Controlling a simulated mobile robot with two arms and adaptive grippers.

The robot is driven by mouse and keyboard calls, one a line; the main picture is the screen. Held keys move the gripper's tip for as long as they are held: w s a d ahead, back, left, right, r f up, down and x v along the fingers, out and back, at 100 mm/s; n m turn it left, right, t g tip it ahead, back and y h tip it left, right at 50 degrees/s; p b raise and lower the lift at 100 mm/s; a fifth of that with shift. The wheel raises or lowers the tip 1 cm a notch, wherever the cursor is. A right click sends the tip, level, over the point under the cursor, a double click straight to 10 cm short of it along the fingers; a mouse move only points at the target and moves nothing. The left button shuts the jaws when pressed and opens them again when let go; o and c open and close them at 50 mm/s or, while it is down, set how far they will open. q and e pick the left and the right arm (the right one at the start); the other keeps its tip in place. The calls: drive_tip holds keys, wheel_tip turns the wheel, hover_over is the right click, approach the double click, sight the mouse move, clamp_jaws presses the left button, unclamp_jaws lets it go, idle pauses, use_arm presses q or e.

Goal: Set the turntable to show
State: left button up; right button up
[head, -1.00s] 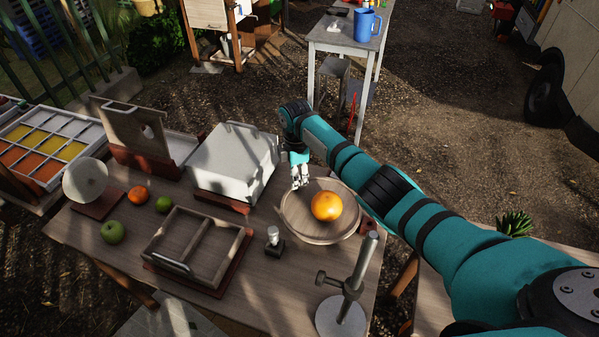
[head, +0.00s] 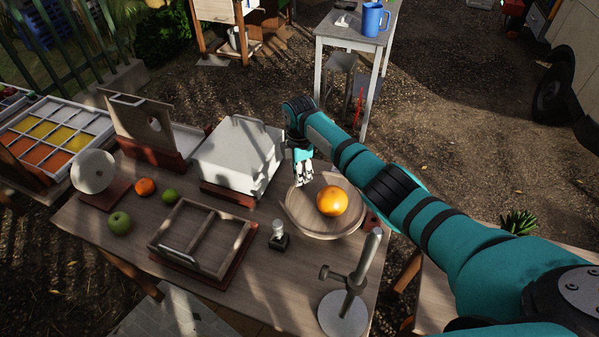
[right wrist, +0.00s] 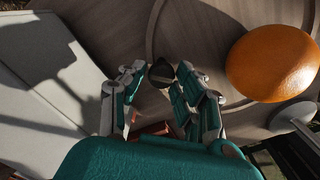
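The turntable (head: 305,222) is a round wooden disc at the right of the wooden table, with an orange fruit (head: 332,201) on it. My right gripper (head: 304,178) is at the disc's far left edge, pointing down. In the right wrist view my right gripper (right wrist: 162,76) has its fingers apart on either side of a small dark peg (right wrist: 162,73) near the disc's rim. I cannot tell whether a finger touches the peg. The orange fruit (right wrist: 272,63) lies to the right of the fingers there. My left gripper is not in view.
A white box (head: 238,155) stands close to the left of my right gripper. A metal stand (head: 344,305) is at the front right, with a small knob (head: 279,235) nearby. A divided wooden frame (head: 203,240), green apple (head: 120,223) and small fruits lie further left.

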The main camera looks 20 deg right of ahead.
drive_tip(key=o, duration=0.3)
drive_tip(key=shift+s, duration=0.1)
drive_tip(key=shift+r, duration=0.1)
wheel_tip(320, 180, up, 12)
idle(0.3)
idle(0.3)
